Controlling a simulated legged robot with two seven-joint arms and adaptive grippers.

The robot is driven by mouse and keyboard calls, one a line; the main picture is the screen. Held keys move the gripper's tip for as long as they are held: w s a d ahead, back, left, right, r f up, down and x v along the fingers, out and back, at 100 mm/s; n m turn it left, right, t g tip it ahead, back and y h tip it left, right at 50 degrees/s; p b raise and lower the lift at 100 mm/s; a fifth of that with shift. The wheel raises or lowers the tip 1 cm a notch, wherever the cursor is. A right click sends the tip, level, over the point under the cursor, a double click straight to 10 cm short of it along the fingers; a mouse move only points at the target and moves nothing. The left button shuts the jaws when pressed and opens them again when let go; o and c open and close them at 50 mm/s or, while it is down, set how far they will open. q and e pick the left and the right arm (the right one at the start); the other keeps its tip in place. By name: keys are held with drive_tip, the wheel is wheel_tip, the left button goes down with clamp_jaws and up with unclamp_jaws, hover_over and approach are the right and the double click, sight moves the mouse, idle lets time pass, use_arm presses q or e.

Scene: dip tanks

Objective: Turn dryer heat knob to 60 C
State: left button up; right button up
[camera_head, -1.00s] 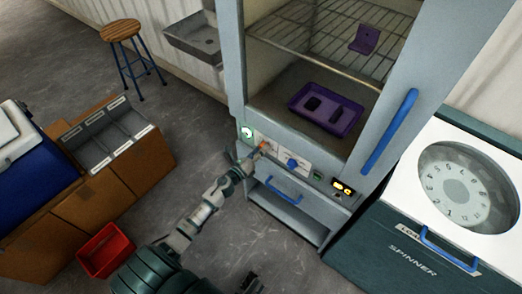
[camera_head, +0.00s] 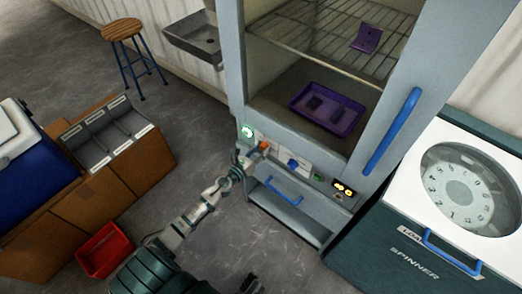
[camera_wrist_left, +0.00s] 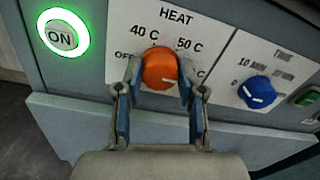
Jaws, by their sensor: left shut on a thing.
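The orange heat knob (camera_wrist_left: 160,68) is on the white HEAT panel of the dryer (camera_head: 333,200), and it also shows in the head view (camera_head: 264,145). My left gripper (camera_wrist_left: 158,84) is shut on the knob, with one blue-padded finger on each side of it. A pale mark shows on the knob's lower left face. OFF, 40 C and 50 C are readable around it; the label at the right is mostly covered by a finger. My left gripper also shows in the head view (camera_head: 250,156). A small dark part at the bottom edge may be my right gripper (camera_head: 250,284).
A lit green ON button (camera_wrist_left: 63,35) is left of the knob. A blue time knob (camera_wrist_left: 257,92) is to its right. A blue drawer handle (camera_head: 284,191) is below. The spinner (camera_head: 415,245) stands at the right, and a red bin (camera_head: 105,250) is on the floor at the left.

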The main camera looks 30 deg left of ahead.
use_arm(q)
drive_tip(key=shift+s+f, duration=0.1)
drive_tip(key=shift+f, duration=0.35)
drive_tip(key=o, duration=0.9)
drive_tip(key=shift+o, duration=1.2)
drive_tip(key=shift+r, duration=0.2)
drive_tip(key=s+a, duration=0.1)
drive_tip(key=s, duration=1)
drive_tip(key=shift+s+a, duration=0.25)
drive_tip(key=shift+s, duration=0.1)
drive_tip(key=shift+f, duration=0.1)
